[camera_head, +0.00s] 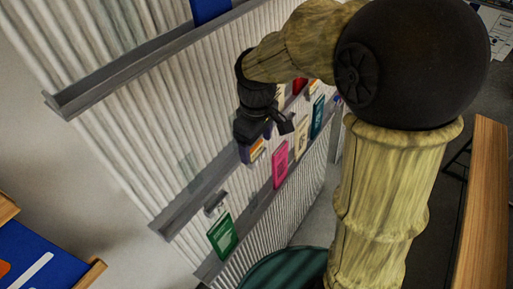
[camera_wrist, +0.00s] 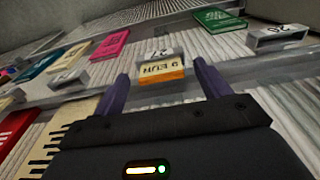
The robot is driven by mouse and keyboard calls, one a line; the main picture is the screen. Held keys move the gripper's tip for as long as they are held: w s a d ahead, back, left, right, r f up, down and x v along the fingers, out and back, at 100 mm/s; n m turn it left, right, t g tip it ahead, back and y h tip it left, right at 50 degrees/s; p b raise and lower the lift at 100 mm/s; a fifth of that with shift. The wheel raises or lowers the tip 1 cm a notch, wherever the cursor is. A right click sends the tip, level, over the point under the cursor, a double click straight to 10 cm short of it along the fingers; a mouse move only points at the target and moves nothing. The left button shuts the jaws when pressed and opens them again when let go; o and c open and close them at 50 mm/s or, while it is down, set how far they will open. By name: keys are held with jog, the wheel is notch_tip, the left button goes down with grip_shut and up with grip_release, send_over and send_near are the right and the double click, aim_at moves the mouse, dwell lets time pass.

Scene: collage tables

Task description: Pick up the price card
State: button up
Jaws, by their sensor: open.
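The price card (camera_wrist: 162,70) is cream with an orange lower strip and reads "9 EUR". It is in a grey label holder on the shelf, between my fingertips in the wrist view. In the head view, an orange and cream patch (camera_head: 257,149) just below my gripper looks like the same card. My gripper (camera_wrist: 162,74) is open, with one dark finger on each side of the card. Whether the fingers touch it cannot be told. In the head view my gripper (camera_head: 264,131) is beside the ribbed wall, partly hiding the card.
A pink book (camera_head: 280,165) stands right of the card and a green book (camera_head: 222,236) stands lower left on the rail. Cream and teal books (camera_head: 317,117) stand farther along. Another numbered holder (camera_wrist: 279,36) is at the right in the wrist view. Grey rails cross the ribbed wall.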

aim_at(257, 145)
jog(key=shift+f, duration=0.45)
jog(key=c, duration=1)
jog(key=shift+r, duration=0.1)
notch_tip(257, 145, up, 10)
jog(key=shift+w+f+b, duration=0.1)
jog(key=shift+b, duration=0.8)
jog(key=shift+d, duration=0.1)
